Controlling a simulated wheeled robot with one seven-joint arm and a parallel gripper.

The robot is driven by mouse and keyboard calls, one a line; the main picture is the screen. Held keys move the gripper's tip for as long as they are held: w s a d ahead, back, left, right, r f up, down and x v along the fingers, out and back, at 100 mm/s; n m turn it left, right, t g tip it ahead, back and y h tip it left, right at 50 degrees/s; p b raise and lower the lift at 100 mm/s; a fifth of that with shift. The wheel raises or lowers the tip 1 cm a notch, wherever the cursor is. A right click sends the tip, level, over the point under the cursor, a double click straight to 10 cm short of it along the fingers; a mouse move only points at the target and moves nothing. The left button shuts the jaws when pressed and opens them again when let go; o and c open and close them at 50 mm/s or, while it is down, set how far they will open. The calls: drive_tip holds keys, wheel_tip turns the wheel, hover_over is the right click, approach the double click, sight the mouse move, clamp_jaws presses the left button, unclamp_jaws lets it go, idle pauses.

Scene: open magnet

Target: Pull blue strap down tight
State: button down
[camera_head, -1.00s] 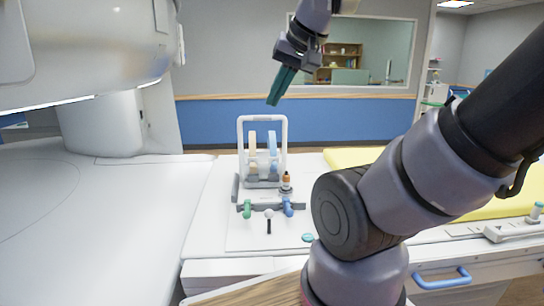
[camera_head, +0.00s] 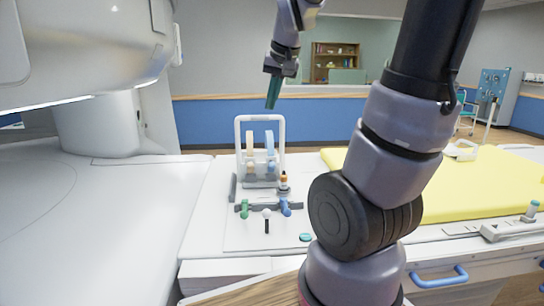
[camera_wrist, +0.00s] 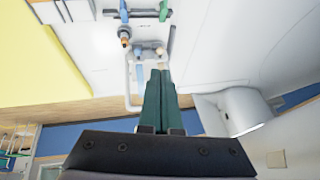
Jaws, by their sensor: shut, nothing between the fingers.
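The light blue strap (camera_head: 270,143) hangs on the right side of an upright white frame (camera_head: 238,135), beside a beige strap (camera_head: 250,144). In the wrist view the blue strap (camera_wrist: 139,71) shows left of my fingers, inside the frame (camera_wrist: 127,85). My gripper (camera_head: 270,107) has teal fingers, shut and empty, pointing down above the top of the frame and apart from the strap. In the wrist view my gripper (camera_wrist: 158,73) covers part of the frame and hides most of the beige strap. The lower end of the blue strap is hard to make out.
On the white board (camera_head: 240,238) stand a green handle (camera_head: 244,209), a blue handle (camera_head: 286,208), a white-tipped lever (camera_head: 266,213) and an orange-topped post (camera_head: 284,180). The large white scanner (camera_head: 80,45) overhangs the left. A yellow pad (camera_head: 480,190) lies right.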

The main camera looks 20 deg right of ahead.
drive_tip(key=g+h, duration=0.2)
hover_over(272, 166)
drive_tip(key=s+a, duration=0.2)
drive_tip(key=s, duration=0.2)
wheel_tip(272, 166, down, 9)
drive_tip(key=shift+d, duration=0.15)
drive_tip(key=x, duration=1.4)
drive_tip(key=shift+s, duration=0.1)
drive_tip(key=shift+f, duration=0.1)
drive_tip(key=shift+s+f, duration=0.1)
drive_tip(key=shift+f, duration=1.9)
